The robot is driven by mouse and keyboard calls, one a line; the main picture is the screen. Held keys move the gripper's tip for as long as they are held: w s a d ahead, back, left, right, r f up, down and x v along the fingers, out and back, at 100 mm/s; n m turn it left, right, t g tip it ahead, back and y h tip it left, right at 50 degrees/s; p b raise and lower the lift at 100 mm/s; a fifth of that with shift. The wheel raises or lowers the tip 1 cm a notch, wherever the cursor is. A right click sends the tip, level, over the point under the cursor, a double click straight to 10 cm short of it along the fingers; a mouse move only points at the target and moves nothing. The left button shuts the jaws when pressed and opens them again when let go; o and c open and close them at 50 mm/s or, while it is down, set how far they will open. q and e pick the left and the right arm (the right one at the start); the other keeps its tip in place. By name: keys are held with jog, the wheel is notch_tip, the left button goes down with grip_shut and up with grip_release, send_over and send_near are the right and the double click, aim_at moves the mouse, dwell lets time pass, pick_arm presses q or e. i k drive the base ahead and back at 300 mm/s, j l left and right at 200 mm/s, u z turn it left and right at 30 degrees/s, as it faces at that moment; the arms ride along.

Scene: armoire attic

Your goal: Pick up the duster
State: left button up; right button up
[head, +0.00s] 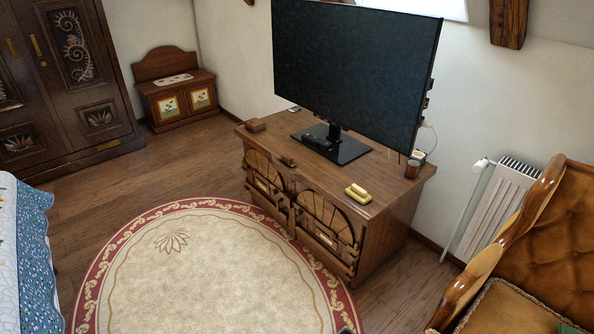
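A small block with a yellow top and a darker greenish base, which looks like the duster (358,193), lies on the wooden TV cabinet (385,204) near its front right edge. It lies flat and apart from the other items there. Its fine detail is too small to tell. Neither of my grippers can be made out in the head view. A small dark tip shows at the bottom edge, too little of it to identify.
A large TV (350,75) stands on the cabinet behind the block. A brown cup (412,169) and small boxes are nearby. A round rug (200,275) covers open floor in front. A tufted armchair (540,240) stands at right, a radiator (493,208) behind it, a bed (25,250) at left.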

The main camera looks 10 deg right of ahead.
aim_at(356, 192)
jog(key=i+j+z, duration=0.35)
jog(key=i, duration=0.25)
jog(key=i+j+z, duration=0.3)
jog(key=i+j, duration=0.25)
jog(key=j, duration=0.1)
